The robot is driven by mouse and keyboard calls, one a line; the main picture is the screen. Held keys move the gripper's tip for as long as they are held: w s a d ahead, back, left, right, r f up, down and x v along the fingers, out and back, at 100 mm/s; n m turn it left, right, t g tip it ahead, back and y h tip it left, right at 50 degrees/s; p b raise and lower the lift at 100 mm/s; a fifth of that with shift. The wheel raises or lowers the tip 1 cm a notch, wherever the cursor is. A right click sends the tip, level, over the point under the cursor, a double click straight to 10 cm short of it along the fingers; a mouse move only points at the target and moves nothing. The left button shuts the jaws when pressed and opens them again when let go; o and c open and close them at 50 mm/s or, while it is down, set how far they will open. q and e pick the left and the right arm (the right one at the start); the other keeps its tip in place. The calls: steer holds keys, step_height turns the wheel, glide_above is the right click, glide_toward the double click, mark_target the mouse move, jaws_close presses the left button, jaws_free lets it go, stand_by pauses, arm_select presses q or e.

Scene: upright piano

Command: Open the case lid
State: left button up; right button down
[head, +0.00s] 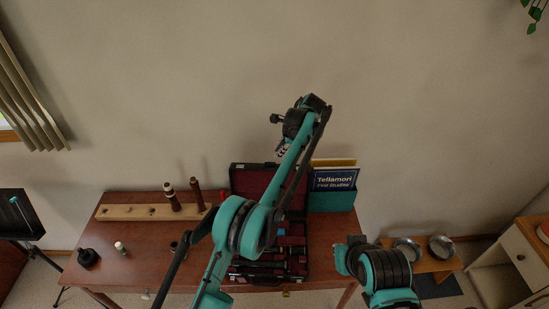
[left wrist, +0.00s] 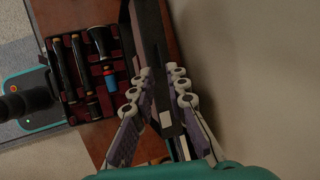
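The case (head: 305,262) lies on the desk with its lid (head: 247,179) raised at the back, near upright. Its maroon inside holds dark instrument parts, which also show in the left wrist view (left wrist: 88,72). My left gripper (head: 282,152) points down over the lid's upper edge, and my arm hides part of the lid and case. In the left wrist view its fingers (left wrist: 158,78) stand apart, with the dark lid (left wrist: 152,40) seen nearly edge-on between or just beyond them; contact is unclear. My right arm shows at the lower right, without a clear view of its gripper.
A teal holder (head: 333,201) with books stands right of the lid. A wooden rack (head: 140,212) with two dark upright pieces is at the left of the desk (head: 130,262). The wall is close behind. A bench with metal bowls (head: 441,246) stands at right.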

arm_select(q)
steer(key=v, duration=0.4)
steer(key=shift+r, duration=0.1)
stand_by(0.3)
steer(key=s+a+r+n+t+h+b, duration=0.3)
steer(key=s+a+n+b, duration=0.55)
steer(key=s+a, duration=0.8)
steer(key=s+a+f+n+b, duration=0.3)
steer(key=s+f, duration=0.6)
steer(key=s, duration=0.3)
steer(key=s+a+f+n+t+h+b, duration=0.1)
steer(key=s+a+f+n+b, duration=0.2)
steer(key=s, duration=0.9)
step_height(320, 180, down, 6)
steer(key=a+n, duration=0.2)
steer(key=n, duration=0.2)
